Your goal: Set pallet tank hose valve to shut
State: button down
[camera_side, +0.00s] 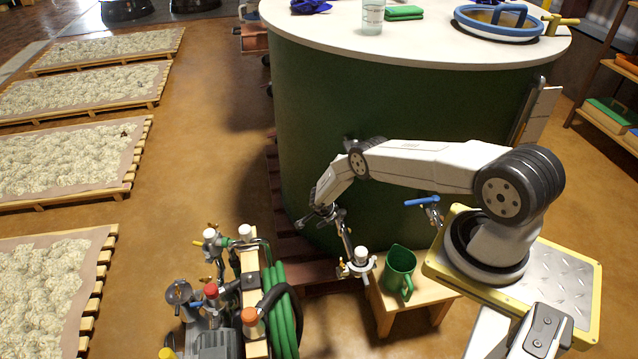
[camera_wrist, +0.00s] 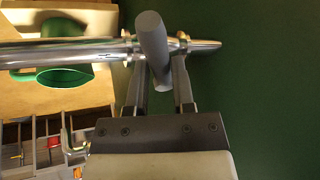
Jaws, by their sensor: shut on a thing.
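The tank (camera_side: 300,110) is a large green cylinder with a pale top, standing on a reddish slatted pallet (camera_side: 290,235). A shiny steel pipe (camera_wrist: 85,50) runs across the wrist view, with a grey handle (camera_wrist: 150,40) crossing it, slightly tilted. My gripper (camera_side: 316,212) is low at the tank's front in the side view. In the wrist view my gripper (camera_wrist: 158,65) has one finger on each side of the grey handle and is shut on it. The contact is partly hidden behind the handle. The handle is too small to read in the side view.
A green jug (camera_side: 400,272) stands on a wooden stool (camera_side: 430,302) to the right of the pipework. A blue-handled valve (camera_side: 422,201) sticks out from the tank. A pump rig with a coiled green hose (camera_side: 283,310) stands at front left. The floor (camera_side: 190,150) left of the tank is clear.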

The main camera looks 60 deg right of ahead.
jog(key=shift+w+d+m+g, duration=0.3)
jog(key=shift+w+m+g, duration=0.2)
jog(key=shift+m, duration=0.6)
dwell(0.4)
jog(key=shift+c, duration=2.3)
grip_release()
jog(key=shift+w+a+r, duration=0.15)
jog(key=shift+a+r, duration=0.05)
jog(key=shift+r, duration=0.2)
jog(key=shift+a+r, duration=0.15)
jog(key=shift+r, duration=0.1)
jog(key=shift+v, duration=3.2)
